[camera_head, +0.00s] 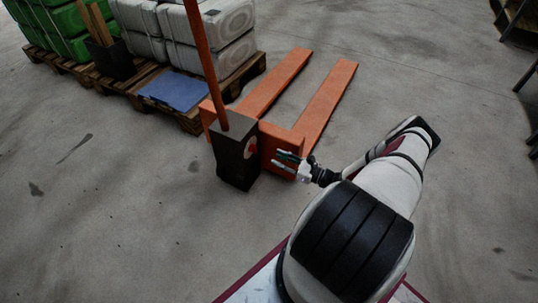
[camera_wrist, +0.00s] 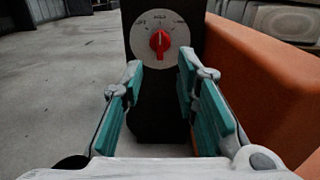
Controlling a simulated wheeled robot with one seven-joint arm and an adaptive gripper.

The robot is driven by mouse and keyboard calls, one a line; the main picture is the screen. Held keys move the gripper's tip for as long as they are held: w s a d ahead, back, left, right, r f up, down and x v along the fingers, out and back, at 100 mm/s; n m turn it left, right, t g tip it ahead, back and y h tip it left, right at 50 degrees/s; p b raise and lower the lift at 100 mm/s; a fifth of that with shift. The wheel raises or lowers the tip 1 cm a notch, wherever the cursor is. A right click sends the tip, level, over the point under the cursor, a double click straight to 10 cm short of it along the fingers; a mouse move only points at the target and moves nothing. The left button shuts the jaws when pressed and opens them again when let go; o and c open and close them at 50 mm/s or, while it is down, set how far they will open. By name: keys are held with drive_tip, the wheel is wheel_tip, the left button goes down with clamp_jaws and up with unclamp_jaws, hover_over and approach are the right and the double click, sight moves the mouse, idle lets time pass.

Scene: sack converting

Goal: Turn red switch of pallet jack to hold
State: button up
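The red switch (camera_wrist: 159,41) is a knob on a round pale dial (camera_wrist: 176,28) on the black box (camera_wrist: 160,100) of the pallet jack. Its bar stands about upright, toward the top label; the lettering is too small to read surely. In the head view the switch (camera_head: 254,148) is a small red spot on the side of the black box (camera_head: 234,157). The orange pallet jack (camera_head: 325,105) stands with its forks toward the back. My gripper (camera_wrist: 163,80) is open and empty, its teal-padded fingers apart, in front of and below the knob, not touching it.
The orange jack body (camera_wrist: 255,75) is close to the gripper's right. Grey floor (camera_head: 80,220) is clear at left.

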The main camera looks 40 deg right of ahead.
drive_tip(key=shift+v, duration=1.4)
drive_tip(key=shift+r, duration=0.1)
